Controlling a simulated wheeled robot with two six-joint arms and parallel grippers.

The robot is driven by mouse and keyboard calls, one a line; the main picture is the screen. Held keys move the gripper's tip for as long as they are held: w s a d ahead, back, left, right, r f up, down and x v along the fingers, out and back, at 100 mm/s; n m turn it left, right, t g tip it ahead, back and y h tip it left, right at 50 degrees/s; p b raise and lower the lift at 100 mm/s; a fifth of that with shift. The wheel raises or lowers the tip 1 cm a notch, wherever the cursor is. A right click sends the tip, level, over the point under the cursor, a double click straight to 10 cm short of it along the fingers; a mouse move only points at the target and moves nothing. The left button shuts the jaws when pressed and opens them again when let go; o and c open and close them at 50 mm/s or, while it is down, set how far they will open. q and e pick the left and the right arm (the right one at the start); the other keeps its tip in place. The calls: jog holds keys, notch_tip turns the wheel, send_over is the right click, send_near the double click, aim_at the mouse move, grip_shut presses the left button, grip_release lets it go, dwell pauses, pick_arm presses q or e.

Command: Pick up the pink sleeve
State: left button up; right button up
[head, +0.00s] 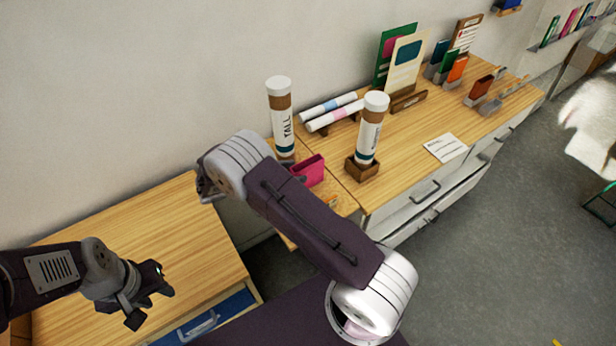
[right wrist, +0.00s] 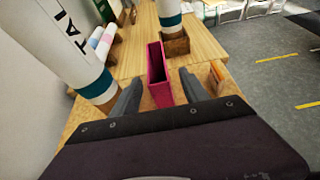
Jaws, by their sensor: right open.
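The pink sleeve (head: 309,170) is a thin, open-topped upright holder on the wooden tabletop, partly hidden by my right arm in the head view. In the right wrist view the pink sleeve (right wrist: 158,75) stands in line with the gap between my right gripper's fingers (right wrist: 160,80). The fingers are open, with a visible gap on each side of the sleeve; how deep it lies between them I cannot tell. My right arm hides most of that gripper in the head view. My left gripper (head: 150,304) is open and empty over the lower left table.
A white tube marked TALL (head: 281,115) stands close left of the sleeve. Another tube (head: 371,130) stands in a wooden holder (head: 361,170) to the right. Rolled papers (head: 332,110) lie behind. The left tabletop (head: 150,235) is clear.

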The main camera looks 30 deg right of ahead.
aim_at(308, 169)
jog(key=shift+w+d+f, duration=0.15)
jog(key=shift+d, duration=0.4)
jog(key=p+x, duration=0.2)
jog(key=x, duration=0.2)
jog(key=shift+d+f, duration=0.2)
jog(key=shift+d, duration=0.25)
jog(key=shift+a, duration=0.15)
jog(key=c, duration=0.9)
grip_shut()
